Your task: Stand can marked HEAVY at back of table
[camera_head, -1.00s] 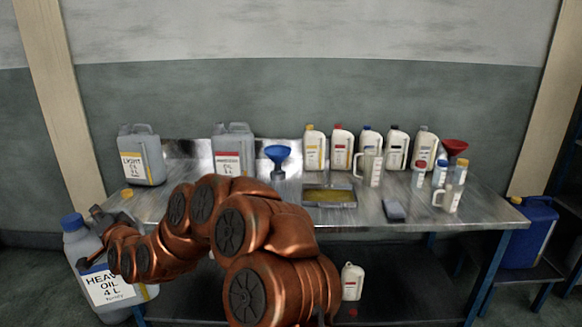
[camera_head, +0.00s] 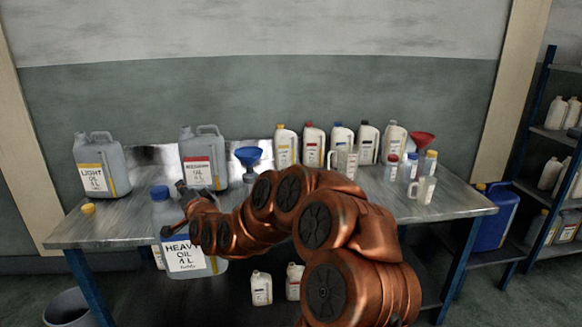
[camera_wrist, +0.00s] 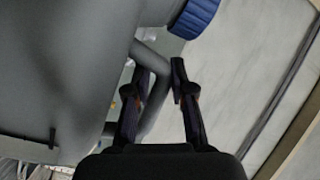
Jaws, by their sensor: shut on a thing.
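The can marked HEAVY (camera_head: 186,262) is a grey can with a blue cap (camera_head: 159,192) and a white label. It hangs roughly upright across the table's front edge in the head view, its bottom below the tabletop line. My gripper (camera_head: 182,208) is shut on its handle, partly hidden by my arm. In the wrist view the fingers (camera_wrist: 157,78) lie either side of the grey handle (camera_wrist: 152,120), with the can body filling the left. The table (camera_head: 105,225) is metal-topped. How far the can is from the table edge cannot be told.
At the back stand the LIGHT can (camera_head: 103,165), a red-labelled can (camera_head: 204,158), a blue funnel (camera_head: 248,157) and several white bottles (camera_head: 286,150). A yellow cap (camera_head: 88,208) lies front left. Small bottles (camera_head: 261,288) sit below. The space between the two grey cans is clear.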

